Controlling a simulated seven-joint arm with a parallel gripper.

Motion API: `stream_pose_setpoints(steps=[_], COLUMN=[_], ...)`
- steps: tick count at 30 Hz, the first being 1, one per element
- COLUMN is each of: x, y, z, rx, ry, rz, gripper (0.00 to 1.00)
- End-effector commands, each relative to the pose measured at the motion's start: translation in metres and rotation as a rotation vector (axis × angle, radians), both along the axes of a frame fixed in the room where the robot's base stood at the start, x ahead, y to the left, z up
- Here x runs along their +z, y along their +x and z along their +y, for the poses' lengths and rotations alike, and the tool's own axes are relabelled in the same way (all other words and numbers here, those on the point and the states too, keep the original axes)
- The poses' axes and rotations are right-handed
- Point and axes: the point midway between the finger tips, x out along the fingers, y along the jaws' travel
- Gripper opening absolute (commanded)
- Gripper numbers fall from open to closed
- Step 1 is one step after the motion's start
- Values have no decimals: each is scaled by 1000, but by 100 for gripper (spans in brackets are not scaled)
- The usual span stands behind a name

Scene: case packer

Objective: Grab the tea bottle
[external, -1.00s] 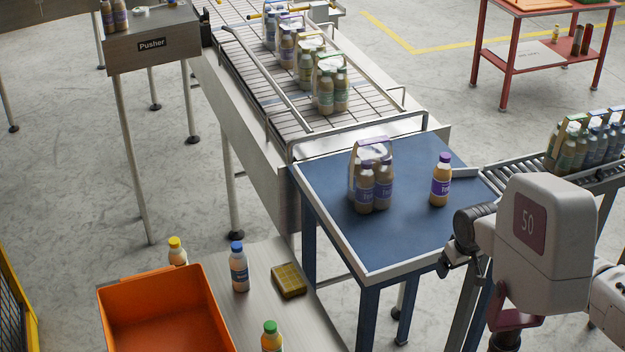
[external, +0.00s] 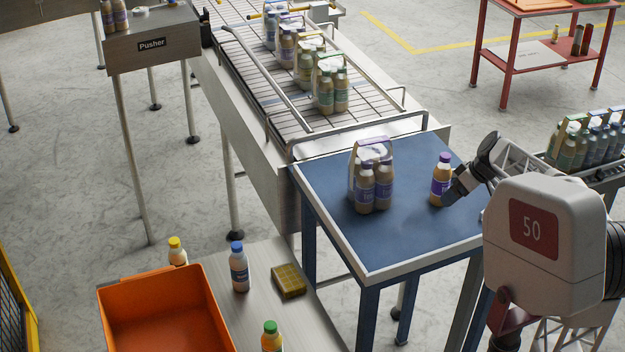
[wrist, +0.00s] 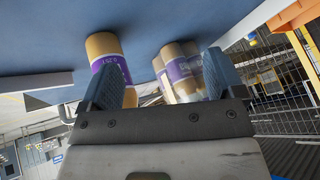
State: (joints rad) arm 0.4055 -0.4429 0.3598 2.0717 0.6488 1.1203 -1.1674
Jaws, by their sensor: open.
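The tea bottle, taken to be the single tan bottle with purple cap and label (external: 440,181), stands upright on the blue table (external: 400,245). My gripper (external: 456,187) is open, its fingers low and close on the bottle's right side. In the wrist view, the bottle (wrist: 104,48) shows beyond and between the fingers of my gripper (wrist: 163,78), nearer the left finger, which hides part of it. Nothing is held. I cannot tell whether a finger touches it.
A carton pack of purple-capped bottles (external: 372,185) stands left of the single bottle, also in the wrist view (wrist: 178,72). A raised pale rim (external: 400,273) edges the table. A conveyor (external: 290,90) with more packs lies behind. The table's front is clear.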

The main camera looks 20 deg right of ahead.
Motion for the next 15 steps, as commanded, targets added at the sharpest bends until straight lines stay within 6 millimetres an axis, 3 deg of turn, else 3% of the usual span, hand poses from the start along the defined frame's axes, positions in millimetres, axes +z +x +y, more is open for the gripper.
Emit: stream_pose_setpoints(steps=[9, 15], x=[-2, 4], y=[32, 41], z=[-47, -59], rx=[26, 55], ry=[104, 157], rz=[-239, -429], gripper=[88, 88])
